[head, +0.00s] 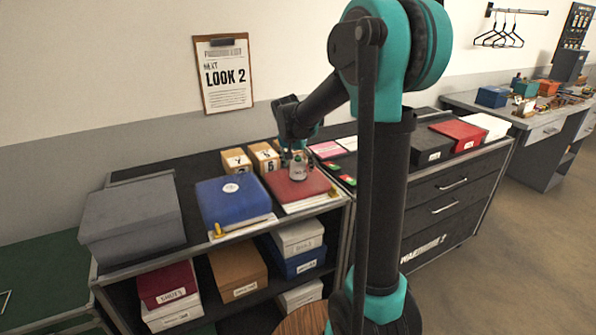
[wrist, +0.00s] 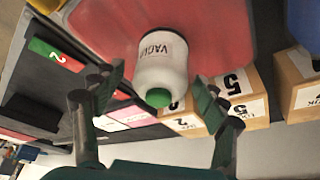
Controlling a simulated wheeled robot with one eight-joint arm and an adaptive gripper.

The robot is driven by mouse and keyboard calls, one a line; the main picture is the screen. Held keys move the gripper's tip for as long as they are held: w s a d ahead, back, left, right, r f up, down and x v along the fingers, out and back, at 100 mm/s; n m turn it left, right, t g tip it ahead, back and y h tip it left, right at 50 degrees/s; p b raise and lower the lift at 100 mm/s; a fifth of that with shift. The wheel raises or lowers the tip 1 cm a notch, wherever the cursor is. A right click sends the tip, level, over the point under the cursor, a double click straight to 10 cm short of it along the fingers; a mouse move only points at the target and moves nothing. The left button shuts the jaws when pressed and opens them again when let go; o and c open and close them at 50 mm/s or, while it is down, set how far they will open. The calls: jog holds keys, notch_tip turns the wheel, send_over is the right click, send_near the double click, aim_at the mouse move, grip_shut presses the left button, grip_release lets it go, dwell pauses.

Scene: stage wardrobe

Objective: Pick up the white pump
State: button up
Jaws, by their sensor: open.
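The white pump (head: 298,170) is a small white bottle with dark lettering, standing on the red box (head: 292,187) on the shelf top. In the wrist view the pump (wrist: 161,66) shows its green end toward me, with the red box lid (wrist: 205,22) behind it. My gripper (wrist: 157,82) is open, with one finger on each side of the pump in the picture. I see gaps between the fingers and the pump, and nothing is held. In the head view my gripper (head: 291,151) is at the pump, partly hidden by my arm.
A blue box (head: 232,200) lies left of the red box, and a grey box (head: 132,215) stands farther left. Numbered tan blocks (head: 264,157) stand close behind. Small red-and-green cards (head: 343,180) lie to the right. Shelves below hold several boxes.

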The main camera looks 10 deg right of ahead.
jog(key=shift+c, duration=0.3)
jog(key=c, duration=1.6)
grip_shut()
jog(key=shift+r, duration=0.15)
